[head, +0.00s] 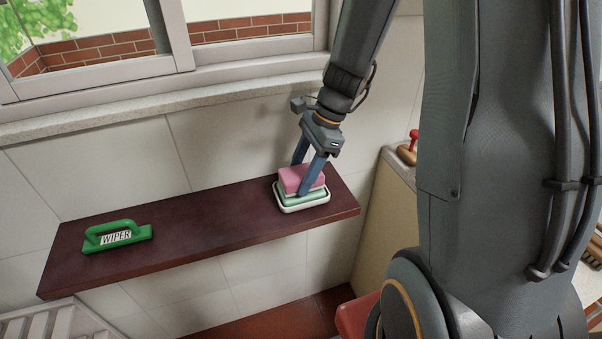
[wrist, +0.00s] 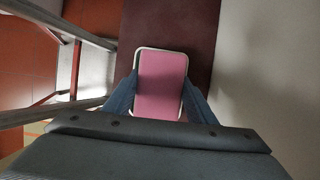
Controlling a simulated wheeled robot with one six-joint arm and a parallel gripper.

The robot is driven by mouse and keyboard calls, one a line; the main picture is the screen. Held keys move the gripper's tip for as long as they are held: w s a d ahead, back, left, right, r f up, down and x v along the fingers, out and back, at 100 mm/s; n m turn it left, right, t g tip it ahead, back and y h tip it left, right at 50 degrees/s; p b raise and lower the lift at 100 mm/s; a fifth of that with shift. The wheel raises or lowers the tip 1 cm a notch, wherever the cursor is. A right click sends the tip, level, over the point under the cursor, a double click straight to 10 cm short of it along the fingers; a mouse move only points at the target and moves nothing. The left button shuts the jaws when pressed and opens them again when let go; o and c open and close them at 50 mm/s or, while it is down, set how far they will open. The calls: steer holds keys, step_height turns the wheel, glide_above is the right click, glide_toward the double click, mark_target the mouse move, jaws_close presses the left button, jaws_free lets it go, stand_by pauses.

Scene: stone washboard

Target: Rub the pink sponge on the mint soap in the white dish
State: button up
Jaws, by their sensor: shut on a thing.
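The pink sponge (head: 300,179) is held between the blue fingers of my gripper (head: 302,178), which is shut on it. It sits right over the mint soap (head: 315,197), which shows as a pale green band beneath it. Whether sponge and soap press together is hard to tell. The white dish (head: 304,208) lies under both, near the right end of the dark red shelf. In the wrist view the pink sponge (wrist: 161,84) covers the soap, and only the rim of the white dish (wrist: 162,49) shows around it.
The dark red shelf (head: 200,230) runs along the tiled wall below the window sill (head: 160,112). A beige counter (head: 385,215) with a red-knobbed item (head: 409,150) stands to the right.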

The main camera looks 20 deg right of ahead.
mark_target(292, 174)
steer(key=shift+f, duration=0.55)
stand_by(1.9)
steer(key=shift+r, duration=0.1)
step_height(292, 174, up, 7)
steer(key=p, duration=0.7)
stand_by(0.8)
